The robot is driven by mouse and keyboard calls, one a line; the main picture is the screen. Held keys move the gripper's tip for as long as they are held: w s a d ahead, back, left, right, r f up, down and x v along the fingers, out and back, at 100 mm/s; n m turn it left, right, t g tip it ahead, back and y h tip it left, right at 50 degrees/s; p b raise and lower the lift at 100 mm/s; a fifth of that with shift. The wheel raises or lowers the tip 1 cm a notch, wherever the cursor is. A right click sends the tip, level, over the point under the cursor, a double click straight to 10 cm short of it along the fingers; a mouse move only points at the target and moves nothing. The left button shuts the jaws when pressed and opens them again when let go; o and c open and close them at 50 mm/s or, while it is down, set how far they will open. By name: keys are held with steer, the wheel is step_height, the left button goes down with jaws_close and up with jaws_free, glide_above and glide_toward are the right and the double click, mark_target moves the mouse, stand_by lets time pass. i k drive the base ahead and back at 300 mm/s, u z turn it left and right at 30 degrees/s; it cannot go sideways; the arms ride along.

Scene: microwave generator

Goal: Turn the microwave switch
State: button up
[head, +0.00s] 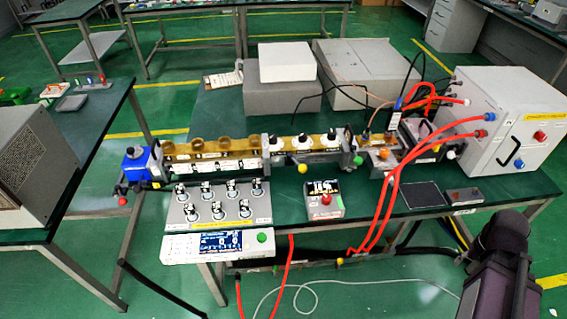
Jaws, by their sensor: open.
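I cannot tell which control is the microwave switch. A grey control panel (217,207) with several black-and-white knobs stands at the front left of the bench, above a white unit with a lit blue display (221,242) and a green knob (262,237). A small box (322,201) with a red button stands right of it. A large white cabinet (499,118) at the right has a red knob (540,136), a blue knob (519,163) and a black handle. Part of my dark arm (497,265) shows at the lower right; my gripper is not in view.
A brass waveguide line (234,146) runs across the dark green bench (290,205). Red hoses (389,195) hang from the cabinet over the bench's front edge. Grey boxes (367,67) stand behind. A speaker-like box (32,152) stands on the left bench. Cables lie on the green floor.

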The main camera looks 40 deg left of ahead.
mark_target(326, 198)
steer(key=u, duration=1.1)
steer(key=k, duration=0.9)
steer(key=u, duration=0.25)
steer(key=i, duration=1)
